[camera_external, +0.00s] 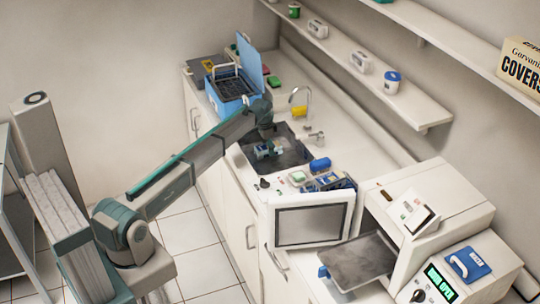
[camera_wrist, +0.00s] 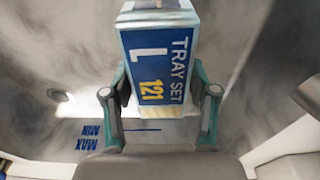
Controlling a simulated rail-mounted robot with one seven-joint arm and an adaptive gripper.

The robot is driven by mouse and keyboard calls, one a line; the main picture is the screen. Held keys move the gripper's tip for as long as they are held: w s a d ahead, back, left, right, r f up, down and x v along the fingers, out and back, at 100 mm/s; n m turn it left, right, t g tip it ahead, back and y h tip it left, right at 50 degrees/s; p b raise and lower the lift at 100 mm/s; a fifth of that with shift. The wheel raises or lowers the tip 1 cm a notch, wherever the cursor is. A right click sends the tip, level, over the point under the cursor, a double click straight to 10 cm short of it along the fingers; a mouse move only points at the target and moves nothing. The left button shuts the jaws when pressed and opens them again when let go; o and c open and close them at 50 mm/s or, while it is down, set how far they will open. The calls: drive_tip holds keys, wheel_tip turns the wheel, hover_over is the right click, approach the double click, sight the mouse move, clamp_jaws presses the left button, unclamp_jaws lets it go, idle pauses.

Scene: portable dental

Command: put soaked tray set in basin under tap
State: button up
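The tray set (camera_wrist: 158,62) is a blue-faced block with a white top, labelled "TRAY SET L 121", in the wrist view. My gripper (camera_wrist: 160,88) has its two green-grey fingers against its two sides, shut on it. In the external view my gripper (camera_external: 266,152) reaches down over the dark grey basin (camera_external: 290,158) set in the counter, with the tray set mostly hidden there. The metal tap (camera_external: 308,93) curves up at the basin's far side. MAX and MIN marks show on the basin surface in the wrist view (camera_wrist: 93,137). Contact between tray set and basin floor cannot be told.
A blue box (camera_external: 232,88) with a raised lid and dark rack stands left of the basin. A yellow item (camera_external: 299,112) is by the tap. A blue cylinder (camera_external: 320,164), small devices and a white-framed screen (camera_external: 309,225) stand to the right. A shelf (camera_external: 400,100) runs above.

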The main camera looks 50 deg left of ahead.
sight(265, 146)
drive_tip(key=o, duration=0.3)
drive_tip(key=shift+o, duration=0.2)
wheel_tip(265, 146, up, 12)
drive_tip(key=s+b, duration=0.1)
drive_tip(key=b, duration=0.1)
drive_tip(key=shift+s+a+r+b, duration=0.15)
drive_tip(key=shift+s+a+b, duration=0.05)
drive_tip(key=shift+b, duration=0.15)
